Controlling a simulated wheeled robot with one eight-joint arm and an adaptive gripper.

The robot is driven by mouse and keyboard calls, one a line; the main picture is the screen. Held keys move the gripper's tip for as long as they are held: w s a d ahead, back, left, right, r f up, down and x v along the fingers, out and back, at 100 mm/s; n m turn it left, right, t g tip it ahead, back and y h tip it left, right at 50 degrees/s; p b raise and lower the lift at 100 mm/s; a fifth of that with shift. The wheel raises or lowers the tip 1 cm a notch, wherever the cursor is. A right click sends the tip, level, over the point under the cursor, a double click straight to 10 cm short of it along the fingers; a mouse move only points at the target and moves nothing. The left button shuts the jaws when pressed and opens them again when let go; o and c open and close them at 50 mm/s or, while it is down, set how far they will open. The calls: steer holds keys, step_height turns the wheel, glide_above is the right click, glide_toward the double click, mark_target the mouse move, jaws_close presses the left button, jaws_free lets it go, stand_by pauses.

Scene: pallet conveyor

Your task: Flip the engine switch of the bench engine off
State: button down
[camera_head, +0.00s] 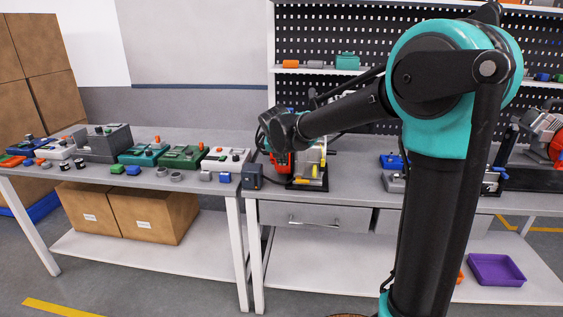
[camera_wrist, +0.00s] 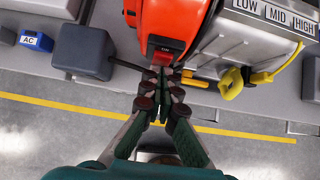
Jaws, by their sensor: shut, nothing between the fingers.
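The bench engine (camera_wrist: 172,18) has an orange-red housing, at the top middle of the wrist view. In the head view its red part (camera_head: 283,164) shows beneath my wrist on the bench. A small red switch with a dark surround (camera_wrist: 166,47) sits on the engine's near face; its lettering is too small to read. My gripper (camera_wrist: 161,75) is shut and empty, its fingertips just below the switch in the wrist view. I cannot tell whether the tips touch the switch. In the head view the fingers are hidden or too small to make out.
A dark grey box (camera_wrist: 84,52) with a cable stands left of the engine. A yellow handle (camera_wrist: 231,83) and a panel marked LOW, MID, HIGH (camera_wrist: 275,14) are on the right. A blue AC block (camera_wrist: 36,40) lies farther left. Several switch boxes (camera_head: 185,156) line the left table.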

steer(key=shift+w+f+t, duration=0.1)
steer(key=shift+w+t, duration=0.2)
steer(key=shift+t, duration=0.3)
steer(key=shift+w+r, duration=0.15)
steer(key=shift+r, duration=0.7)
